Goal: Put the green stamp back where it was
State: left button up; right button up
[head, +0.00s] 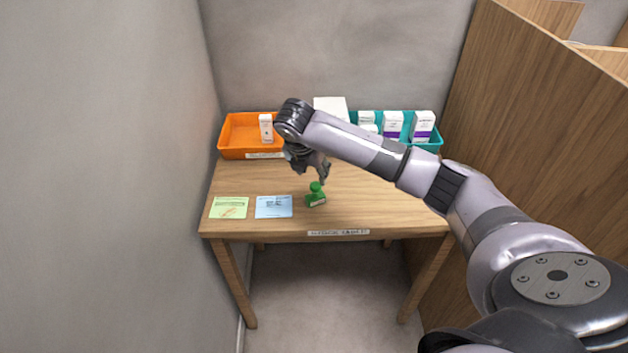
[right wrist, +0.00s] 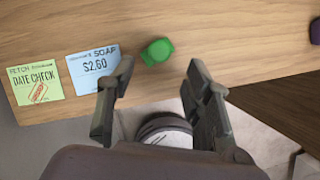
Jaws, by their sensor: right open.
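The green stamp (head: 316,195) stands upright on the wooden table, right of the blue card. In the right wrist view the stamp (right wrist: 157,51) shows from above, just beyond the fingertips. My right gripper (head: 312,174) is open and empty, above and slightly behind the stamp, apart from it. Its two spread fingers also show in the right wrist view (right wrist: 158,78). My left gripper is in neither view.
A green card (head: 228,208) with a red mark and a blue price card (head: 273,206) lie left of the stamp. An orange tray (head: 238,137) and a teal tray (head: 436,141) with boxes stand at the back. A purple object (right wrist: 315,31) shows at the right wrist view's edge.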

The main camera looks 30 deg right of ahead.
jog(key=v, duration=0.2)
jog(key=shift+a+r, duration=0.1)
jog(key=shift+r, duration=0.2)
jog(key=shift+s, duration=0.1)
dwell(1.0)
